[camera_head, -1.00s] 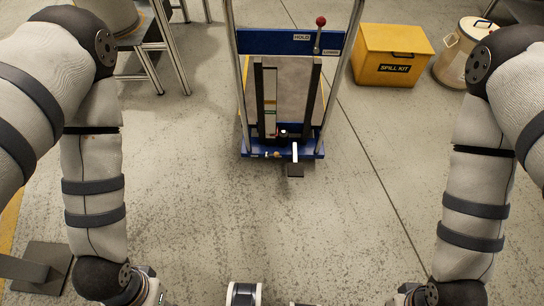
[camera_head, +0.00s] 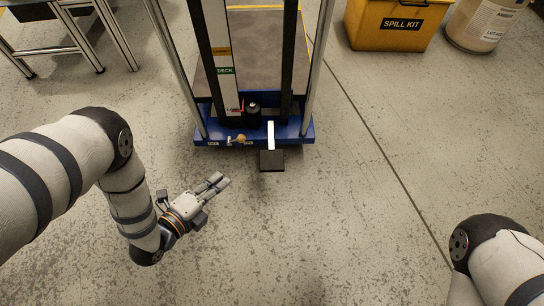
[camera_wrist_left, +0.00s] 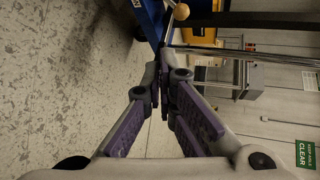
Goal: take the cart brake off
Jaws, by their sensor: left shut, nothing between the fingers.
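The cart (camera_head: 300,136) has a blue base, a grey deck and upright posts and stands upper middle in the head view. A small lever with a wooden ball knob (camera_head: 241,139) sits on the front of its base, between small labels I cannot read. A pedal with a black pad (camera_head: 272,160) on a white arm sticks out to the right of the knob. My left gripper (camera_head: 221,182) is shut and empty, in front of the cart, below the knob in the picture and apart from it. In the left wrist view, the knob (camera_wrist_left: 181,11) is beyond the fingertips (camera_wrist_left: 160,78).
A yellow spill kit box (camera_head: 397,24) and a pale drum (camera_head: 484,22) stand at the upper right. A metal-framed table (camera_head: 70,35) is at the upper left. The floor in front of the cart is clear.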

